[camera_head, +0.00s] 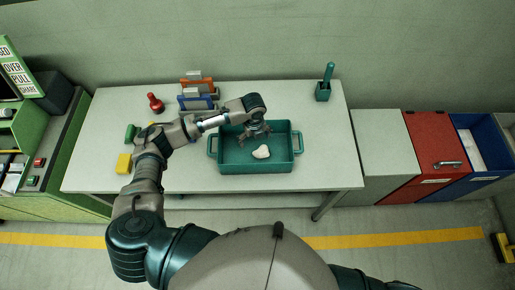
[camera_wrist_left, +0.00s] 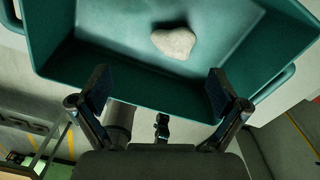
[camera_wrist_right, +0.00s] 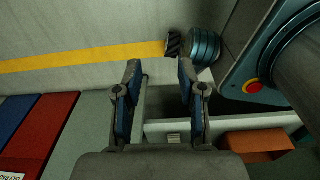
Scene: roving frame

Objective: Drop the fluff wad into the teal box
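The fluff wad (camera_head: 262,152) is a small cream-white, rounded lump. It lies on the floor of the teal box (camera_head: 256,169), which stands on the table. The wad also shows in the left wrist view (camera_wrist_left: 174,42), inside the teal box (camera_wrist_left: 52,48). My left gripper (camera_head: 254,138) is over the box, apart from the wad. In the left wrist view its two fingers (camera_wrist_left: 158,92) are spread with nothing between them. My right gripper (camera_wrist_right: 160,75) is open and empty in the right wrist view, away from the table top; it does not show clearly in the head view.
The pale table (camera_head: 98,165) also bears a red stamp-like item (camera_head: 155,103), a green piece (camera_head: 130,134), a yellow block (camera_head: 123,163), file holders (camera_head: 198,90) and a teal cup (camera_head: 323,92). Red (camera_head: 435,155) and blue bins (camera_head: 487,151) stand at the right.

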